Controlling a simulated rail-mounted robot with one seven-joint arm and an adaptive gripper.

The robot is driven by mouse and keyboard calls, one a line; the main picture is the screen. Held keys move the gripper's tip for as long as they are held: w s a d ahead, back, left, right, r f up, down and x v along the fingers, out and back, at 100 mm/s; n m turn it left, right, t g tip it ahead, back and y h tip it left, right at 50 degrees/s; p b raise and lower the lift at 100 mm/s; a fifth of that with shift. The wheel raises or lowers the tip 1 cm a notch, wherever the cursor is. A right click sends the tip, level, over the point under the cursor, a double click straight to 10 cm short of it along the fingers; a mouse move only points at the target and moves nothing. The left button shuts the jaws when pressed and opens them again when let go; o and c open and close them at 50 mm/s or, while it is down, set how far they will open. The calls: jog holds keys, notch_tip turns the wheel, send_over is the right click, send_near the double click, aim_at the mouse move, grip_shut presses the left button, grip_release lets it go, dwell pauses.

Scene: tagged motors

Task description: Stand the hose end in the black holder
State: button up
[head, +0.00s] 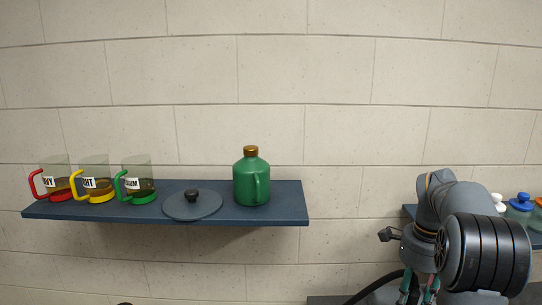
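My arm comes in at the right of the head view, and its large ribbed joint fills the lower right corner. Two narrow greenish parts hang below the arm's dark wrist section at the bottom edge. They may belong to my gripper (419,288), but its fingertips and what is between them cannot be made out. A thin black curved piece (366,290), perhaps hose, runs beside them at the bottom edge. I cannot make out the hose end or the black holder.
A blue wall shelf (285,203) holds three clear jugs with red (61,194), yellow (102,196) and green (143,197) bases, a grey lid (193,206) and a green can (246,184). Lidded jars (519,210) stand on another shelf behind my arm. A dark surface (325,300) shows below.

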aim_at(415, 285)
grip_shut()
jog(key=shift+r, duration=0.1)
dwell(0.3)
jog(key=shift+r+p, duration=2.75)
jog(key=shift+r, duration=0.2)
